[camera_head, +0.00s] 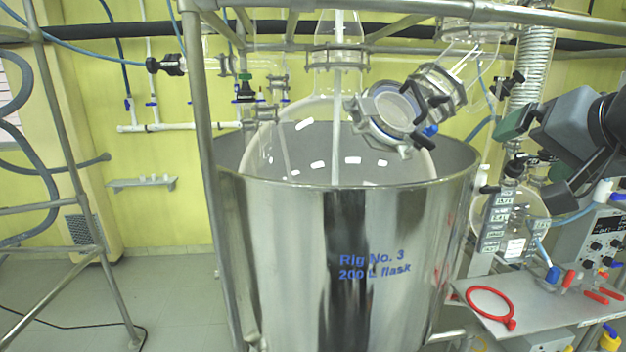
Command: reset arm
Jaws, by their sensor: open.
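My gripper (536,160) is at the right edge of the head view, dark grey and pointing left. Its two fingers are spread apart with nothing between them. It hangs in front of the panel area to the right of the large steel vessel (345,260), which is marked "Rig No. 3 200 L flask". The gripper is apart from the vessel. The rest of my arm runs out of view at the right.
A glass flask with a clamped, tilted port (393,112) sits in the vessel. Steel frame poles (205,150) stand around it. At the lower right, a shelf (530,318) carries a red ring (491,307) and red-handled items.

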